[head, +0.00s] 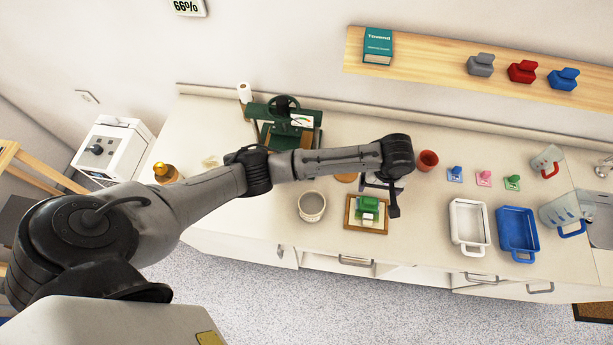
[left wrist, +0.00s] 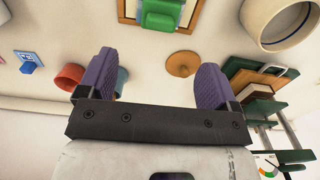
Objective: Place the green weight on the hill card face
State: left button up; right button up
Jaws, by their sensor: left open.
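The green weight (head: 368,206) sits on a wood-framed card (head: 352,224) near the counter's front edge. The card's picture is mostly covered, so I cannot tell what it shows. In the left wrist view the green weight (left wrist: 160,14) is at the top, beyond the fingertips, with the pale card under it. My left gripper (head: 381,194) is above and beside the weight, apart from it in the wrist view. Its purple-grey fingers are spread with nothing between them, as the left wrist view shows (left wrist: 155,72). My right gripper is not in view.
A round pale pot (head: 311,207) stands left of the framed card. A white tray (head: 455,228) and a blue tray (head: 502,234) lie to the right. A dark green press (head: 262,112) and a terracotta pot (head: 427,160) stand behind. Grey, red and blue weights (head: 522,71) sit on the shelf.

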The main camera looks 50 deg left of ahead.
pick_arm(q)
jog(key=s+d+f+m+t+h, duration=0.1)
jog(key=s+d+f+m, duration=0.15)
jog(key=s, duration=0.45)
jog(key=s+d+f+m+h, duration=0.1)
jog(key=s+f+m, duration=0.2)
jog(key=s, duration=0.4)
jog(key=s+a+r+m+t+y, duration=0.1)
jog(key=s+a+m, duration=0.1)
jog(key=s+a, duration=0.3)
jog(key=s+a+r+m+t, duration=0.1)
jog(key=s+a, duration=0.3)
jog(key=s, duration=0.8)
jog(key=shift+s+a+r+m+t+y, duration=0.15)
jog(key=shift+a+r+m+t+y, duration=0.2)
jog(key=shift+r+m, duration=0.35)
jog(key=shift+f, duration=0.15)
